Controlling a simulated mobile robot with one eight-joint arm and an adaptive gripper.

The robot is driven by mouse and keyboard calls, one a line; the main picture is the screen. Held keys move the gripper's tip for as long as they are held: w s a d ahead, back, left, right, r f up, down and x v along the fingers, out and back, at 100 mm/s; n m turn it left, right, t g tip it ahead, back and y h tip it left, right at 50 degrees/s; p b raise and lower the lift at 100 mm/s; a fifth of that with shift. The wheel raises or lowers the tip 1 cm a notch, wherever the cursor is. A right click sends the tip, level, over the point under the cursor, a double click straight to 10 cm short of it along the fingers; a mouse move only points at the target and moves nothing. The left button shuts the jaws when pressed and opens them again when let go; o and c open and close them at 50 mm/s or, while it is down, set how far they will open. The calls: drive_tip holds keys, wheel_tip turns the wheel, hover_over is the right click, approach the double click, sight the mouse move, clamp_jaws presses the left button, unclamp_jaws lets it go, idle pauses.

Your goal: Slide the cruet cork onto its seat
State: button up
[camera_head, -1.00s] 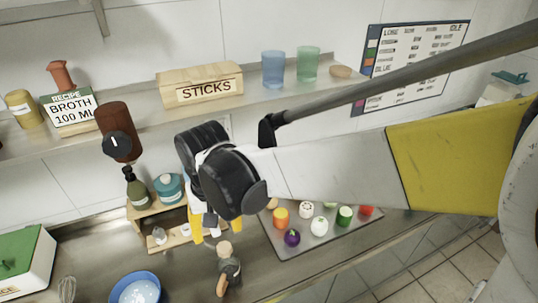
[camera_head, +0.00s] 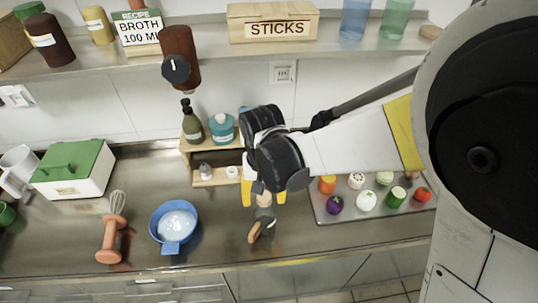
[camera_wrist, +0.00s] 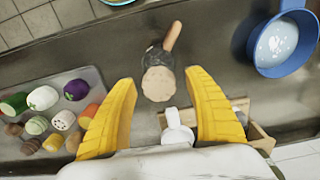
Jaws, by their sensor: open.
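A dark vessel with a brown handle (camera_head: 256,236), which I take to be the cruet, stands on the steel counter. In the wrist view its handle (camera_wrist: 173,36) points away from me. A pale tan, rounded piece (camera_wrist: 158,84), apparently the cork, shows at its near end; I cannot tell whether it is seated. My gripper (camera_head: 264,194) is open, its yellow fingers pointing down above and behind the vessel. In the wrist view the tan piece shows between the fingertips, with nothing seen gripped. My gripper partly hides the tan piece in the head view.
A small wooden rack (camera_head: 207,183) with bottles stands behind, left of my gripper. A tray (camera_head: 325,216) of vegetables lies to the right. A blue bowl (camera_head: 164,210), a whisk (camera_head: 115,215) and a green-lidded box (camera_head: 70,172) are left. Bare counter lies in front of the rack.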

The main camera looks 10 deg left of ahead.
drive_tip(key=shift+f, duration=0.1)
clamp_jaws()
idle(0.5)
